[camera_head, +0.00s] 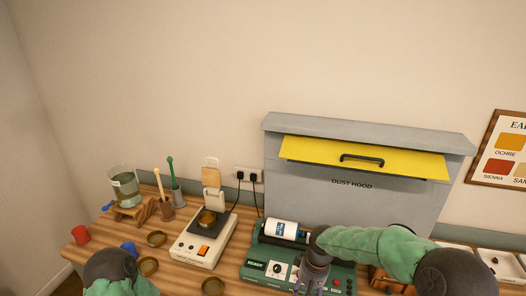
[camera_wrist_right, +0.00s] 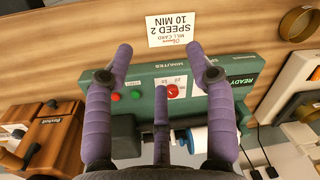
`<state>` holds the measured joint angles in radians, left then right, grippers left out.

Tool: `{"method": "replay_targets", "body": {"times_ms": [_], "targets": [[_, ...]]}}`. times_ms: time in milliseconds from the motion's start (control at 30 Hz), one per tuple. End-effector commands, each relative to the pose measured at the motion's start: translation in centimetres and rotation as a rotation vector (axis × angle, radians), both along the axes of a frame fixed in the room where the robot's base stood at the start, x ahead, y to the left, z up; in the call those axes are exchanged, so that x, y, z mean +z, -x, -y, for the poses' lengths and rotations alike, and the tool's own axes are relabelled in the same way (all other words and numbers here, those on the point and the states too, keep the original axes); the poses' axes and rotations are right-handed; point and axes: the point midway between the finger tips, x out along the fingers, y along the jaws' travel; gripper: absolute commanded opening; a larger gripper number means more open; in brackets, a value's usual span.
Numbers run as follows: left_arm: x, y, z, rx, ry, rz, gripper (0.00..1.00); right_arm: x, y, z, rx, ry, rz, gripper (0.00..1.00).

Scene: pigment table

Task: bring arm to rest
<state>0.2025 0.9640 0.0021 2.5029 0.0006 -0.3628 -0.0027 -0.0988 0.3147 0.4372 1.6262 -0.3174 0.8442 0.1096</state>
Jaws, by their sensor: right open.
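My right arm (camera_head: 375,250) in its green sleeve reaches in from the right in the head view. Its gripper (camera_head: 308,284) points down over the front of the green mill (camera_head: 262,268), partly cut off by the frame's bottom edge. In the right wrist view the purple fingers of this gripper (camera_wrist_right: 160,50) are spread apart with nothing between them. The mill's panel (camera_wrist_right: 150,86) with its knob and buttons lies beyond them. My left arm (camera_head: 112,268) shows only as a dark joint and green sleeve at the bottom left; its gripper is hidden.
A white labelled jar (camera_head: 281,229) lies on the mill's rollers. The grey dust hood (camera_head: 300,165) with a yellow sash stands behind. A scale (camera_head: 200,250), small brass bowls (camera_head: 157,239) and a red cup (camera_head: 81,234) are to the left. A wooden box (camera_wrist_right: 55,135) stands beside the mill.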

Motion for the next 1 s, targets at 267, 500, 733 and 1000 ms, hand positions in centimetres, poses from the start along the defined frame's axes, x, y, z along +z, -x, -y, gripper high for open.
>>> {"method": "replay_targets", "body": {"times_ms": [267,500,733,1000], "targets": [[0.0,0.0,0.0,0.0,0.0,-0.001,0.4,-10.4,4.6,-1.1,-0.09,-0.12,-0.05,0.56],[0.0,0.0,0.0,0.0,0.0,-0.001,0.4,-19.6,12.7,-2.0,-0.274,-0.22,-0.081,0.56],[0.0,0.0,0.0,0.0,0.0,-0.001,0.4,-23.3,18.9,-2.1,-0.412,-0.239,-0.089,0.56],[-1.0,0.0,0.0,0.0,0.0,0.0,0.4,-25.7,23.2,-1.9,-0.508,-0.226,-0.084,0.56]]}}
